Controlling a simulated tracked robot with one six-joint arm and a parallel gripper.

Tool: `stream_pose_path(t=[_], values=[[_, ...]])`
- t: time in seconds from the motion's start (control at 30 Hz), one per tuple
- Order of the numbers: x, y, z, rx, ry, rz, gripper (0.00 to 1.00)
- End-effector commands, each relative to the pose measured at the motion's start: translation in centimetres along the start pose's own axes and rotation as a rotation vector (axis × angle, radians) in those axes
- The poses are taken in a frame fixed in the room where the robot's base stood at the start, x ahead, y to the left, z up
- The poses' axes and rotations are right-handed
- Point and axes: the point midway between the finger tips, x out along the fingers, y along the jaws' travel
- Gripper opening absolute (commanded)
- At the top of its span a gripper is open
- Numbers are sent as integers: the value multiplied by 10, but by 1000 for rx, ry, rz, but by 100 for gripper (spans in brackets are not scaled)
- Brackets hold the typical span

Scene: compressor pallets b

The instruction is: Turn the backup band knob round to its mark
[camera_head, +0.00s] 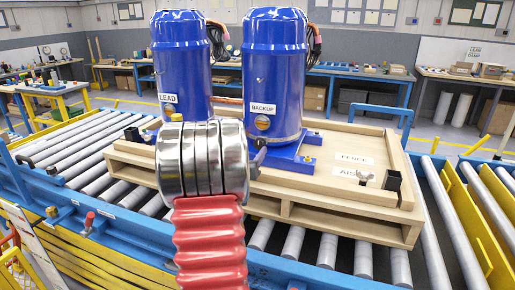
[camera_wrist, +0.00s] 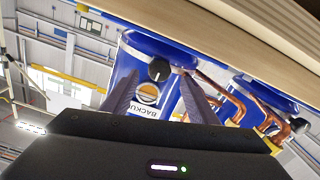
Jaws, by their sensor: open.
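The backup compressor (camera_head: 273,80) is a tall blue cylinder labelled BACKUP, standing upright on a wooden pallet (camera_head: 335,213). In the wrist view the backup compressor (camera_wrist: 133,58) appears upside down. Its black round knob (camera_wrist: 158,70) shows near its base, between the two fingers. My gripper (camera_wrist: 159,77) is open, with its fingers apart on either side of the knob in that picture. I cannot tell whether they touch it, and the knob's mark cannot be made out. In the head view my arm hides the knob and most of my gripper.
The lead compressor (camera_head: 180,65) stands to the left, close beside the backup one. A wing nut (camera_head: 365,176) and black post (camera_head: 393,181) stand on the pallet's right side. The pallet rests on a roller conveyor (camera_head: 90,150) with blue rails. Benches line the back wall.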

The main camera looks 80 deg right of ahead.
Motion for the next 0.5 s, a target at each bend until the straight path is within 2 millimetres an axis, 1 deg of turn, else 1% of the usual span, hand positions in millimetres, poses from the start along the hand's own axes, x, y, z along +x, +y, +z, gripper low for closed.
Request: stream_pose_path(t=[0.1, 0.3, 0.5], values=[[19, 1, 1, 0, -1, 2, 53], [44, 1, 0, 1, -1, 2, 53], [55, 1, 0, 0, 0, 2, 53]])
